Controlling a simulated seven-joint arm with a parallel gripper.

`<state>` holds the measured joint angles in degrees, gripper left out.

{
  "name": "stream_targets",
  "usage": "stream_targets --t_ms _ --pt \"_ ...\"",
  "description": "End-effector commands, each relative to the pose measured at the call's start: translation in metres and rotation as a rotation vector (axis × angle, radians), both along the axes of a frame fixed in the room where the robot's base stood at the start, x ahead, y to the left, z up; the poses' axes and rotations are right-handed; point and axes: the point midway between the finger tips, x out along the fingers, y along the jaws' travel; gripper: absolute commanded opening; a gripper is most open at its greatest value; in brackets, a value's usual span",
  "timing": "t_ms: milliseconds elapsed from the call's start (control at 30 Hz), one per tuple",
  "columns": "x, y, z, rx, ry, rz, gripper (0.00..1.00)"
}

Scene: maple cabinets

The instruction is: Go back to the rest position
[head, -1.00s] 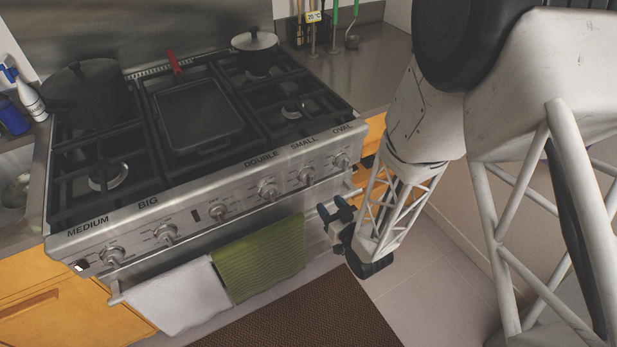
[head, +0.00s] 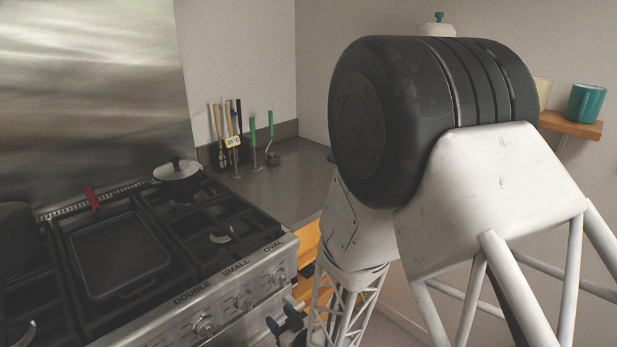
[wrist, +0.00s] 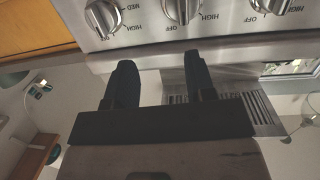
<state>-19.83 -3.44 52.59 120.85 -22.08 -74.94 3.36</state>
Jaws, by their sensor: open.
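My gripper (wrist: 158,88) shows in the wrist view with its two dark fingers apart and nothing between them. It points at the stove front, just below the row of silver knobs (wrist: 182,14). In the head view my gripper (head: 283,328) is at the bottom edge, partly cut off, in front of the stove (head: 262,262) near its right corner. My arm runs down the right side of the head view and hides part of the counter and wall.
Utensils (head: 240,140) stand on the grey counter (head: 285,195) at the back. A teal mug (head: 585,103) is on a wooden shelf (head: 570,125) at right.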

Motion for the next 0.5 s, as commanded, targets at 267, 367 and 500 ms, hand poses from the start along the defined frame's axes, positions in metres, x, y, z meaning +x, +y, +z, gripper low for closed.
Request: stream_targets --t_ms 267,367,500 --pt "0.032 -0.041 0.055 -0.147 0.113 -0.134 0.50" --pt "0.036 -0.060 0.074 -0.196 0.166 -0.186 0.50" --pt "0.038 -0.087 0.102 -0.256 0.245 -0.258 0.50"
